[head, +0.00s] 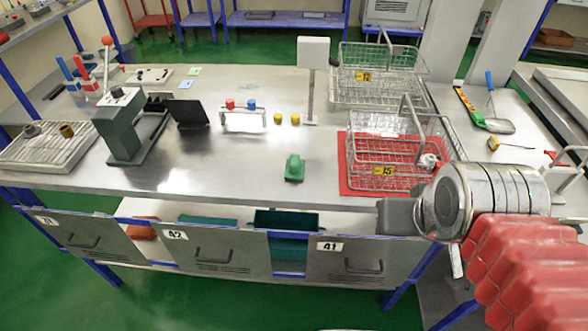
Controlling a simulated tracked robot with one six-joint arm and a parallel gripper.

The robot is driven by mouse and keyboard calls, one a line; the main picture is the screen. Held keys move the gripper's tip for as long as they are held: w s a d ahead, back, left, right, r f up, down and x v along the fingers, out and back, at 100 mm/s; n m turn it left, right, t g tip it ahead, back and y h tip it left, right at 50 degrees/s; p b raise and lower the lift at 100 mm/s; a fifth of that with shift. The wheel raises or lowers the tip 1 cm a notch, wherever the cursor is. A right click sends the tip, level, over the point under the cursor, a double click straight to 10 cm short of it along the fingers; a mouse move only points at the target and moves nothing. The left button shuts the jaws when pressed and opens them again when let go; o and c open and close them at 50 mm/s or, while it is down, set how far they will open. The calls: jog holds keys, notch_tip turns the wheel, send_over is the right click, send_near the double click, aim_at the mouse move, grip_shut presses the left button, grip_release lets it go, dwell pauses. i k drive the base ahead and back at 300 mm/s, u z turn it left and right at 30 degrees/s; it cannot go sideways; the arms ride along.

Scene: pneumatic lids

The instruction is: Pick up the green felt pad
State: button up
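A small flat green square (194,71), which looks like the green felt pad, lies on the steel table (235,160) toward the back left. A similar light blue square (186,84) lies just in front of it. My gripper (397,216) is at the right, by the table's front edge, far from the green square. Only a grey part of it shows at the end of my arm. Its fingers cannot be made out, so I cannot tell whether it is open or holds anything.
A thicker green object (294,168) sits mid-table, left of a wire basket (385,150) on a red mat (347,178). A second basket (380,75) stands behind. A dark green press (130,125), a black plate (187,112) and a small button stand (243,117) stand between table front and back.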

aim_at(295, 167)
jog(key=k, duration=1.25)
jog(key=u, duration=0.25)
jog(key=i, duration=0.75)
jog(key=u, duration=0.65)
jog(key=i, duration=1.25)
jog(key=u, duration=0.25)
